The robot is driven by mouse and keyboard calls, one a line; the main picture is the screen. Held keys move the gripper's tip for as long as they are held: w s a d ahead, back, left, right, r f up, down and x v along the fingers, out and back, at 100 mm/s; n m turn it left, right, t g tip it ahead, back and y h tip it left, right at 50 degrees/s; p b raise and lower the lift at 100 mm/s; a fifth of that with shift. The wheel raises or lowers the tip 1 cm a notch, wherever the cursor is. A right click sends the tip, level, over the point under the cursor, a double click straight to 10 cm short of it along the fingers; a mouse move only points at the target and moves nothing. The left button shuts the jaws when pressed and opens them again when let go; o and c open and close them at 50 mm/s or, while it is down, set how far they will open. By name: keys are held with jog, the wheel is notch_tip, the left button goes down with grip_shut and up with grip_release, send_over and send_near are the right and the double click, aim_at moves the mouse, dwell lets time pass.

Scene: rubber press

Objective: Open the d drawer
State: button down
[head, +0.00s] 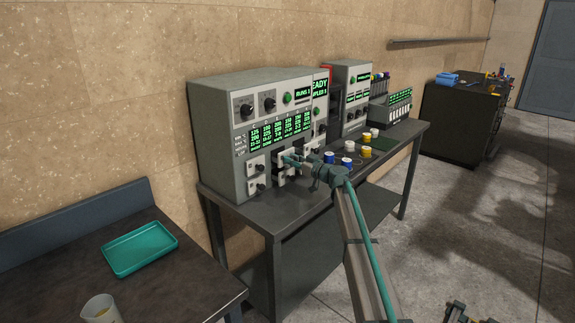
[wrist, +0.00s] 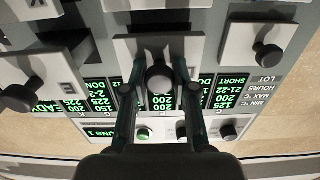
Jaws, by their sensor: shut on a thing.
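The instrument (head: 222,130) stands on the dark bench, with rows of small pale drawer fronts below its green display. My gripper (head: 290,160) is at one of the middle drawers. In the wrist view, my gripper (wrist: 158,90) has its fingers on both sides of a round black knob (wrist: 160,78) and is shut on it. The knob belongs to a pale drawer front (wrist: 128,52). Its letter is hidden, and I cannot tell clearly how far this drawer stands out. The neighbouring drawer to the left (wrist: 52,72) bears what looks like an E.
Another knobbed drawer (wrist: 262,45) is close on the right in the wrist view. Blue-, white- and yellow-topped jars (head: 366,152) stand on the bench right of my gripper. A teal tray (head: 140,248) and a cup (head: 101,309) are on the nearer table.

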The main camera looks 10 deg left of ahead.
jog(key=shift+s+d, duration=0.15)
jog(key=c, duration=0.9)
grip_release()
jog(key=v, duration=1.2)
